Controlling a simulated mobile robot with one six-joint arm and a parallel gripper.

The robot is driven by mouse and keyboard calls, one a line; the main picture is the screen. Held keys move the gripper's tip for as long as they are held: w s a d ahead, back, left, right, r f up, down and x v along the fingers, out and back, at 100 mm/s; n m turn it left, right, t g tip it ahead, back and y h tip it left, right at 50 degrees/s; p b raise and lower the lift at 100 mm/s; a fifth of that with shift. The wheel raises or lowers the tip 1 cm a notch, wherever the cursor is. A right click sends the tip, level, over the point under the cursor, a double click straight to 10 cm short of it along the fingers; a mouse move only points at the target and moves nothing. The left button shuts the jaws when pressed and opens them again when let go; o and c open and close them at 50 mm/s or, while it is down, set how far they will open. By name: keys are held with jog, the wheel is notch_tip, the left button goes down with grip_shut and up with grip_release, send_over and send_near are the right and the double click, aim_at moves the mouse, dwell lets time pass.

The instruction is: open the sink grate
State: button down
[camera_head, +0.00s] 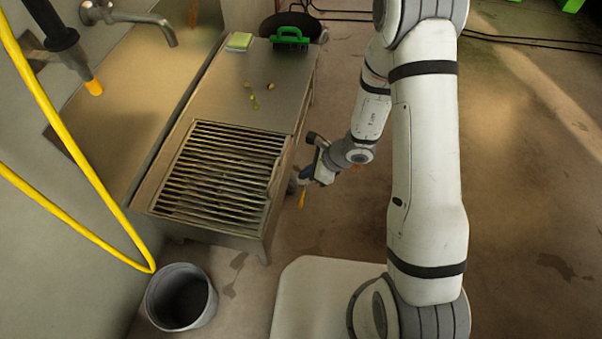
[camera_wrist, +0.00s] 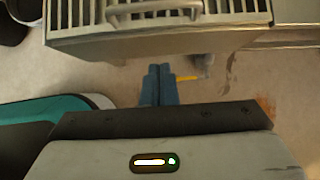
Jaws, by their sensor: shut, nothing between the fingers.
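The sink grate (camera_head: 222,170) is a panel of dark metal bars lying flat in the front part of the metal sink bench (camera_head: 235,95). In the wrist view the grate's slats (camera_wrist: 80,12) show at the top, with a curved metal handle (camera_wrist: 153,9) at its near edge. My gripper (camera_head: 294,184) is beside the bench's right side in the head view. In the wrist view its two blue fingers (camera_wrist: 159,70) are together and empty, pointing toward the bench front and apart from the handle. The space under the grate is hidden.
A grey bucket (camera_head: 181,297) stands on the floor before the bench. A green brush (camera_head: 290,37) and a sponge (camera_head: 239,41) lie at the bench's back. A yellow hose (camera_head: 75,150) hangs at left. A small yellow item (camera_head: 302,199) shows near my gripper. Floor at right is open.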

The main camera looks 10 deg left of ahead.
aim_at(276, 180)
jog(key=a+f+b, duration=0.1)
jog(key=a, duration=0.1)
jog(key=a+f, duration=0.1)
jog(key=a, duration=0.1)
jog(key=a+f+b, duration=0.1)
jog(key=a, duration=0.1)
jog(key=shift+w+a+f+b, duration=0.25)
jog(key=shift+a+f+b, duration=0.05)
jog(key=shift+f+b, duration=0.1)
jog(key=shift+a+r, duration=0.25)
jog(key=shift+r, duration=0.1)
